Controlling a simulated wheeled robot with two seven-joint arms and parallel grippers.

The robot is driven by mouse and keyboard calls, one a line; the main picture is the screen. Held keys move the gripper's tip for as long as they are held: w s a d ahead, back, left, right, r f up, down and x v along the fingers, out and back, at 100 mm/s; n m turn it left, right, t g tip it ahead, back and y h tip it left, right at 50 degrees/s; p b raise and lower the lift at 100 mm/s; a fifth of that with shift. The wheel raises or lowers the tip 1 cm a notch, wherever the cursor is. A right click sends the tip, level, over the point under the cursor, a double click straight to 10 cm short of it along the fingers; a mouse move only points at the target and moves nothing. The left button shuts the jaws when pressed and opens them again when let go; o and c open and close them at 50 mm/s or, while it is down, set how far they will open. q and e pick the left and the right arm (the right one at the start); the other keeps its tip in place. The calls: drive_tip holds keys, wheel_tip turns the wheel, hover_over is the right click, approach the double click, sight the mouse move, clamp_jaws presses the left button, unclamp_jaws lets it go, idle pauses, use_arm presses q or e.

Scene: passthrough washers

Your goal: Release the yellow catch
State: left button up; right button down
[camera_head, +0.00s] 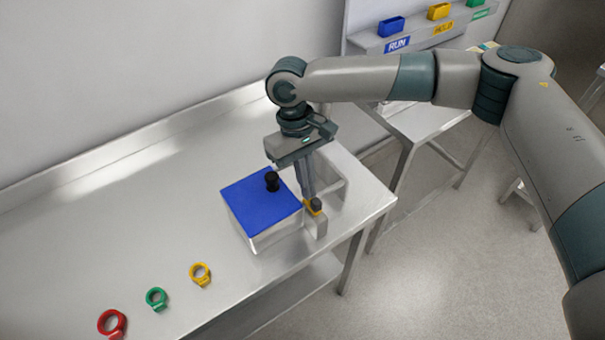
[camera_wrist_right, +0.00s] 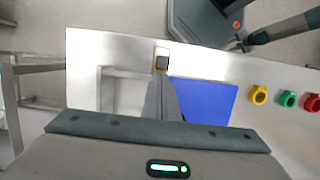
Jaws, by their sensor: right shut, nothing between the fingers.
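The yellow catch (camera_head: 313,207) with a dark knob sits on a small metal post beside a box with a blue lid (camera_head: 258,204). In the right wrist view the catch (camera_wrist_right: 161,67) shows just beyond my fingertips, partly hidden by them. My right gripper (camera_head: 309,194) points down with its fingers closed and empty, right at the catch; I cannot tell whether it touches. My left gripper is not in view.
Yellow (camera_head: 200,274), green (camera_head: 156,298) and red (camera_head: 112,323) rings lie on the metal table, left of the box. Behind, a shelf carries a blue bin (camera_head: 391,27) and a yellow bin (camera_head: 439,11) above RUN and HOLD labels.

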sight(318, 204)
idle(0.3)
drive_tip(key=shift+s+d, duration=0.1)
drive_tip(key=shift+s, duration=0.05)
drive_tip(key=shift+s+d+r+p, duration=0.15)
drive_tip(key=shift+s+d+p, duration=0.55)
drive_tip(key=shift+s+p, duration=0.45)
drive_tip(key=shift+s+d, duration=0.15)
drive_tip(key=shift+d, duration=0.1)
drive_tip(key=shift+f, duration=0.2)
